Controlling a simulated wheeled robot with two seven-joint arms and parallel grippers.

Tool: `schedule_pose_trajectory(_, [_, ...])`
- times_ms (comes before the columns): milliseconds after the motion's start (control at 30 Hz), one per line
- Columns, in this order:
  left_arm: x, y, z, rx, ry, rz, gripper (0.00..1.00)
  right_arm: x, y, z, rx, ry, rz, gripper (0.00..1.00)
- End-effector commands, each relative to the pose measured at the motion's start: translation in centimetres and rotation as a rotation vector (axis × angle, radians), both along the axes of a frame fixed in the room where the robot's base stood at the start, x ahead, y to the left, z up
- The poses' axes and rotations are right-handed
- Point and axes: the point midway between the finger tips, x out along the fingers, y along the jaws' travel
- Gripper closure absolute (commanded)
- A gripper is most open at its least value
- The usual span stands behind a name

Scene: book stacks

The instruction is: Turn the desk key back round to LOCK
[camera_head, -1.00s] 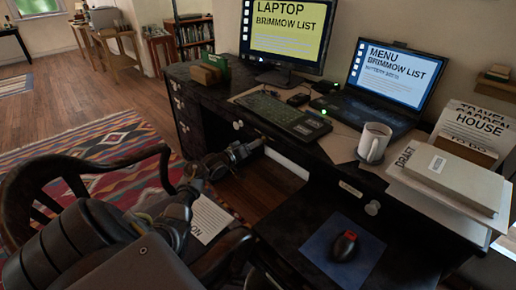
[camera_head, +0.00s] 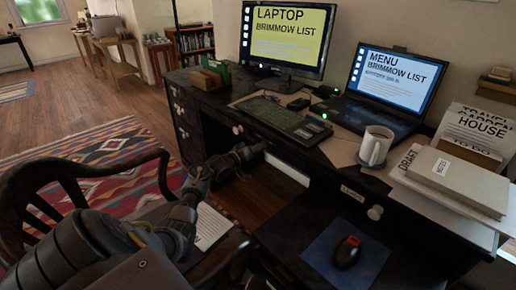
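The dark desk (camera_head: 192,103) runs across the view with its front edge facing me. My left gripper (camera_head: 262,149) is at the desk's front, just below the edge of the top and beside the pale strip of the opening. Its fingers are small and dark against the desk, so I cannot tell whether they are open or shut. I cannot make out the desk key or any LOCK marking; the key may be hidden at the fingertips. My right gripper is not in view.
A keyboard (camera_head: 285,120), a laptop (camera_head: 372,117) and a white mug (camera_head: 376,146) stand on the desk. Books (camera_head: 455,180) are stacked at the right. A wooden chair (camera_head: 95,170) stands close by my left arm. A red-and-black mouse (camera_head: 347,252) lies on a blue mat (camera_head: 320,250).

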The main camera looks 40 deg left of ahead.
Motion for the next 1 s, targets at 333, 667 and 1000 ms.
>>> schedule_pose_trajectory(333, [0.0, 0.0, 0.0, 0.023, -0.002, 0.0, 1.0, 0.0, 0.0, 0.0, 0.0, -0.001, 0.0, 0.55])
schedule_pose_trajectory(667, [-0.1, 0.0, 0.1, 0.212, -0.016, -0.001, 1.0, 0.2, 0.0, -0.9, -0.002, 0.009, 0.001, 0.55])
schedule_pose_trajectory(1000, [-0.1, -0.1, 0.0, 0.531, -0.044, -0.001, 1.0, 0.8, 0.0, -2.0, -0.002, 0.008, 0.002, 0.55])
